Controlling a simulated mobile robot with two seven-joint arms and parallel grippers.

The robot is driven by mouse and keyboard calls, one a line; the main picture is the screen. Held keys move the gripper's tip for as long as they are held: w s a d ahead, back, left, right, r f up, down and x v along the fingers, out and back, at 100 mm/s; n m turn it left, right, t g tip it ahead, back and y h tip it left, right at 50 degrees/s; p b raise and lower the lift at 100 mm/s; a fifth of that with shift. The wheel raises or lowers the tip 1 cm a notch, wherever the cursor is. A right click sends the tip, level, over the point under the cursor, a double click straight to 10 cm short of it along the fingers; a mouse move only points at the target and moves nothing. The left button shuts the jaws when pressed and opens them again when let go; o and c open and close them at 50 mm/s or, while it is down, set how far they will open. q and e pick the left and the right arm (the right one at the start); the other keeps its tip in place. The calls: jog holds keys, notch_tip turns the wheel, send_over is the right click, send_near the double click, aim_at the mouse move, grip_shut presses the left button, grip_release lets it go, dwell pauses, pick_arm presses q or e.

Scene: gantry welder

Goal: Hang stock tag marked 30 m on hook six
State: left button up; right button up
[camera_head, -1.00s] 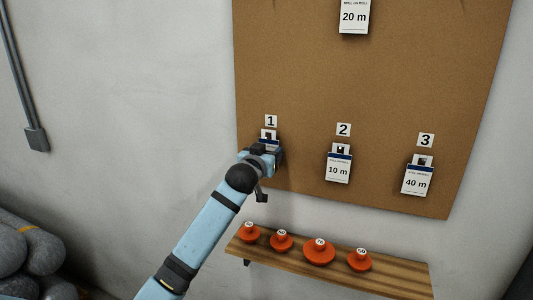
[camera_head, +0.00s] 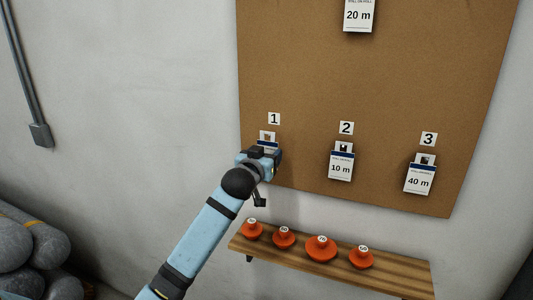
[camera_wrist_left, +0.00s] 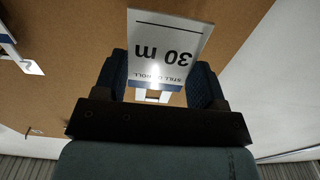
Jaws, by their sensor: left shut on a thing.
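The stock tag marked 30 m (camera_wrist_left: 165,45) is a white card with a blue band, upside down in the left wrist view. My left gripper (camera_wrist_left: 155,85) is shut on it, with a dark finger on each side. In the head view, my left gripper (camera_head: 262,160) is just below the label 1 (camera_head: 274,118), hiding most of the tag; its pale top (camera_head: 267,135) shows above. I cannot tell whether the tag touches a hook. Hook six and its label are not in view. My right gripper is not in view.
The cork board (camera_head: 310,80) also holds tags marked 10 m (camera_head: 341,168) under label 2, 40 m (camera_head: 419,180) under label 3, and 20 m (camera_head: 358,16) at the top. A wooden shelf (camera_head: 400,282) with several orange knobbed pieces (camera_head: 320,249) is below. Grey rolls (camera_head: 40,240) lie at lower left.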

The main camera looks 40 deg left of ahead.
pick_arm(q)
jog(key=shift+p+v, duration=0.45)
jog(key=shift+v, duration=1.35)
dwell(0.4)
